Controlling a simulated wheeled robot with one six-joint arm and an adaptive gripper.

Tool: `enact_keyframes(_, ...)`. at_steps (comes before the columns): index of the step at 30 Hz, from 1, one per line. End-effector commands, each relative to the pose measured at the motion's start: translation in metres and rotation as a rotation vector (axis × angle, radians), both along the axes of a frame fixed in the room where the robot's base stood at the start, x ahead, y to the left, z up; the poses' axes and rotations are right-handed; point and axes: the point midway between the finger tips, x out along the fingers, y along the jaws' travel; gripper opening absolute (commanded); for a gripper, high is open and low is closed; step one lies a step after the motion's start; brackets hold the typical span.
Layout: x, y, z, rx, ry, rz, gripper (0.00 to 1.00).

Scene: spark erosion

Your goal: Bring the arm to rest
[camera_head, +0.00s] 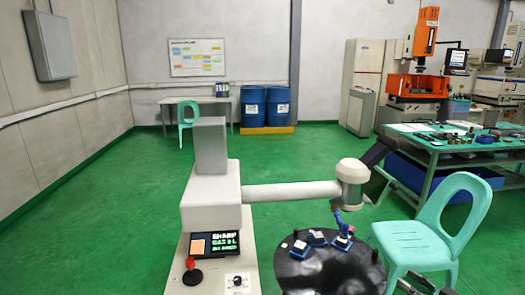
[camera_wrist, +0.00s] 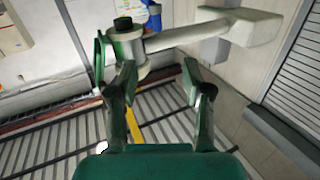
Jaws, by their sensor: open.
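My arm (camera_head: 295,192) reaches out level to the right from its pale column in the head view. At its wrist joint (camera_head: 352,172) a dark end part points up and to the right; its fingers cannot be made out there. In the wrist view my gripper (camera_wrist: 158,82) shows its two dark green fingers wide apart. Nothing is held between them. The arm's end is in the air, above and behind a round black top, and left of the green work table.
The round black top (camera_head: 318,262) bears several small blue items (camera_head: 317,238). A mint chair (camera_head: 420,245) stands right of it. The green work table (camera_head: 470,145) holds many small parts. Blue drums (camera_head: 252,106) stand at the back. Green floor at left is free.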

Motion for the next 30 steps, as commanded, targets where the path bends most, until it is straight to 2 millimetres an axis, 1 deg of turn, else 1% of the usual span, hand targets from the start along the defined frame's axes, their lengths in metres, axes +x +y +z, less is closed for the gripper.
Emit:
enact_keyframes(5,-0.005,0.017,-0.025,0.017,0.046,-0.024,0.5)
enact_keyframes(11,-0.015,0.044,-0.061,0.04,0.115,-0.068,0.5)
enact_keyframes(14,-0.024,0.061,-0.084,0.054,0.159,-0.098,0.5)
enact_keyframes(16,-0.034,0.076,-0.103,0.064,0.197,-0.125,0.5)
enact_keyframes(20,-0.062,0.111,-0.145,0.079,0.28,-0.189,0.5)
enact_keyframes(21,-0.072,0.121,-0.156,0.082,0.303,-0.21,0.5)
enact_keyframes(23,-0.088,0.136,-0.172,0.086,0.336,-0.242,0.5)
enact_keyframes(24,-0.1,0.145,-0.182,0.087,0.355,-0.263,0.5)
enact_keyframes(26,-0.118,0.158,-0.195,0.087,0.384,-0.295,0.5)
enact_keyframes(29,-0.149,0.179,-0.212,0.083,0.422,-0.346,0.5)
enact_keyframes(30,-0.163,0.186,-0.217,0.079,0.434,-0.366,0.5)
